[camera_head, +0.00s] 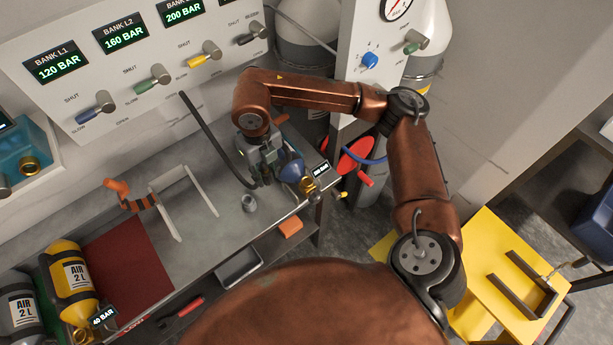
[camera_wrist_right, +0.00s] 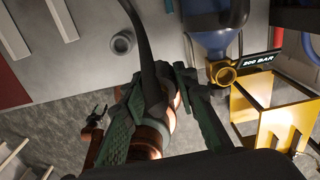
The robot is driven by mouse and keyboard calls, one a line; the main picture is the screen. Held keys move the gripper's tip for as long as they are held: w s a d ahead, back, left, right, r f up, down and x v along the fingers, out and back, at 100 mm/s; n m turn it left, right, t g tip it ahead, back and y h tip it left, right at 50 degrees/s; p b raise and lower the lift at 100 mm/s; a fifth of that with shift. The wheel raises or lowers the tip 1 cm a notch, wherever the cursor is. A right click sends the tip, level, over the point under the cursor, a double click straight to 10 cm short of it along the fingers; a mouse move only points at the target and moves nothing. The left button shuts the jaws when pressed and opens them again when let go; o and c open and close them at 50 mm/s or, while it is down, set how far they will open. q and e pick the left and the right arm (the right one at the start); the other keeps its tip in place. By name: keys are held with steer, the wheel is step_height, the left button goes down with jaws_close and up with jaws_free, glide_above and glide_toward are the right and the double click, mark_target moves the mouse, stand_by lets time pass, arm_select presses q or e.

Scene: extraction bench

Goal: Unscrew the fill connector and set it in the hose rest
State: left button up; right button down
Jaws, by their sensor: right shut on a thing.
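My right gripper (camera_head: 262,178) is above the bench with its fingers pointing down. In the right wrist view its fingers (camera_wrist_right: 168,108) are closed around the end of the black hose (camera_wrist_right: 146,45). The fill connector is mostly hidden between them. The hose (camera_head: 212,133) rises to the panel in the head view. A small grey round cup (camera_head: 249,203), which looks like the hose rest, stands on the bench just below the gripper in the picture; it also shows in the wrist view (camera_wrist_right: 122,43). A blue cylinder (camera_head: 290,167) with a brass valve (camera_head: 308,186) lies right of the gripper, apart from it. My left gripper is out of view.
A white rack (camera_head: 198,190) stands left of the cup. A dark red mat (camera_head: 127,262) and a yellow cylinder (camera_head: 72,275) are further left. The bench around the cup is clear.

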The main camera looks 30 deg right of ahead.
steer(key=w+a+f+b, duration=0.1)
steer(key=w+a+f, duration=0.1)
steer(key=a, duration=0.5)
steer(key=shift+w+f, duration=0.15)
steer(key=shift+w, duration=0.2)
stand_by(0.4)
steer(key=shift+f, duration=0.15)
steer(key=shift+f+b, duration=0.4)
steer(key=shift+f, duration=0.55)
steer(key=shift+r+p, duration=0.1)
steer(key=shift+p, duration=0.3)
stand_by(0.8)
